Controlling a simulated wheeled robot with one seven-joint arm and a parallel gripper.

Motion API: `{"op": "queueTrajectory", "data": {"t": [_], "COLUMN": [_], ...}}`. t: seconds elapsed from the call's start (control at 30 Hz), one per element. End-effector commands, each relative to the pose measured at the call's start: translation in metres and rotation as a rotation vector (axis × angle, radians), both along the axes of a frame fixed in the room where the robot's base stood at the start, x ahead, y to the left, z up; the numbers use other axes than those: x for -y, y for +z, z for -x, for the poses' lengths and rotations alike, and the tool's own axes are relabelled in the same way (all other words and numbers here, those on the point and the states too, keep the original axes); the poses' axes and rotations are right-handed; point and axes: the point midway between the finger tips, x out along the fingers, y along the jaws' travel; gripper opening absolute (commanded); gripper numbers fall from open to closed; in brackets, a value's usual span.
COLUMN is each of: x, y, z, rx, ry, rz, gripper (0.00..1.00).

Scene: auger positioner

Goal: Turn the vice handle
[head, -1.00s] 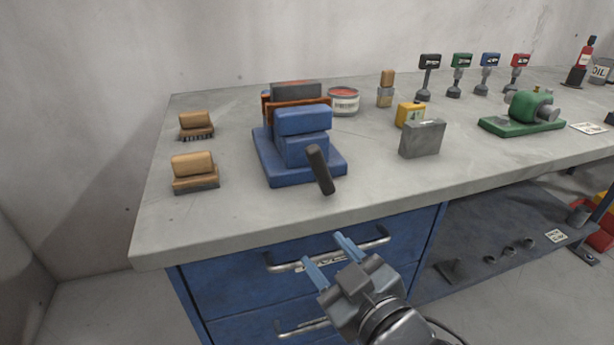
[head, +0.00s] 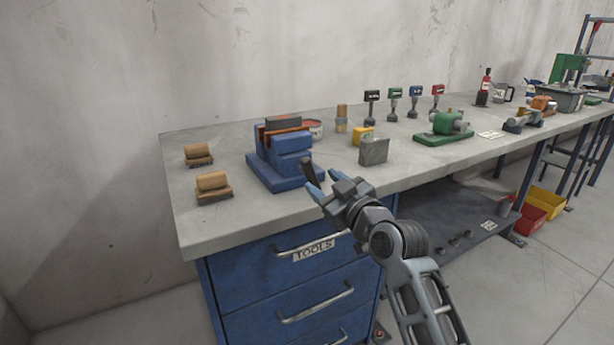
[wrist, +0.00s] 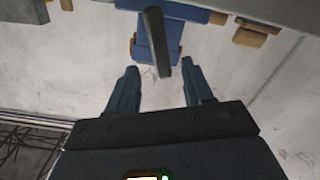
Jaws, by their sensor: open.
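The blue vice (head: 285,160) stands on the grey workbench near its left end, with a grey block between its orange-edged jaws. Its dark handle (head: 306,166) juts from the vice's front right side. My gripper (head: 317,190) is open just in front of and below the handle in the head view. In the wrist view, the handle (wrist: 157,42) hangs between and slightly beyond my two blue fingers (wrist: 155,85), with space on both sides. The fingers look empty and apart from the handle; exact depth is hard to tell. The blue vice body shows behind it (wrist: 165,30).
Two wooden brushes (head: 213,187) lie left of the vice. A blue drawer cabinet (head: 290,275) is below the bench edge.

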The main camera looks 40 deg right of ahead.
Motion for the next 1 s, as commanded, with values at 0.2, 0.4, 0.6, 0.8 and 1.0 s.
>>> {"op": "queueTrajectory", "data": {"t": [0.2, 0.4, 0.6, 0.8, 1.0], "x": [0.009, 0.015, 0.016, 0.016, 0.016], "y": [0.002, 0.001, 0.000, 0.000, 0.000], "z": [-0.034, -0.055, -0.062, -0.061, -0.061], "rx": [0.001, 0.000, -0.001, -0.001, -0.001], "ry": [0.001, 0.001, 0.001, 0.001, 0.001], "rz": [-0.001, 0.001, 0.001, 0.001, 0.001], "gripper": [0.51, 0.51, 0.51, 0.49, 0.30]}}
